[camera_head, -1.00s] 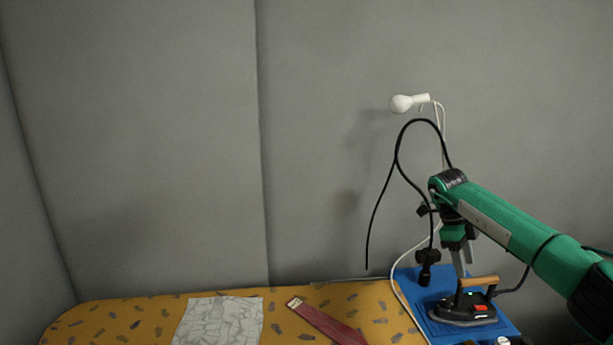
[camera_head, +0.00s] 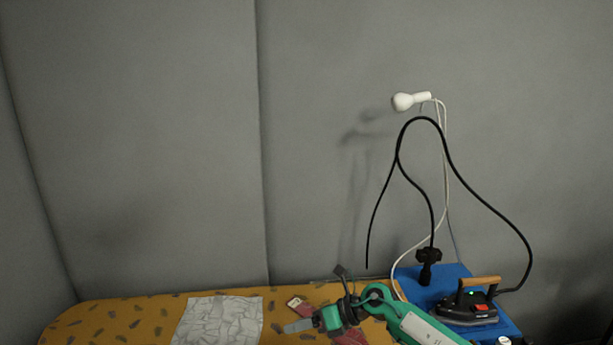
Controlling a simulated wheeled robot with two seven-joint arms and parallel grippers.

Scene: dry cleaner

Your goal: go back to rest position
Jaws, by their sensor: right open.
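My right gripper (camera_head: 298,326) is at the bottom centre of the head view, on the end of my green right arm. It is open and holds nothing that I can see. It is in front of a dark red strip of cloth (camera_head: 297,303) and partly hides it. An iron (camera_head: 467,308) with a wooden handle stands on a blue surface (camera_head: 448,272) at the right, apart from my gripper. My left gripper does not show.
An ironing board (camera_head: 100,318) with a patterned orange cover runs along the bottom. A crumpled pale cloth (camera_head: 218,320) lies on it. A black cable (camera_head: 483,199) arches above the iron. A white lamp (camera_head: 409,101) hangs before the grey wall.

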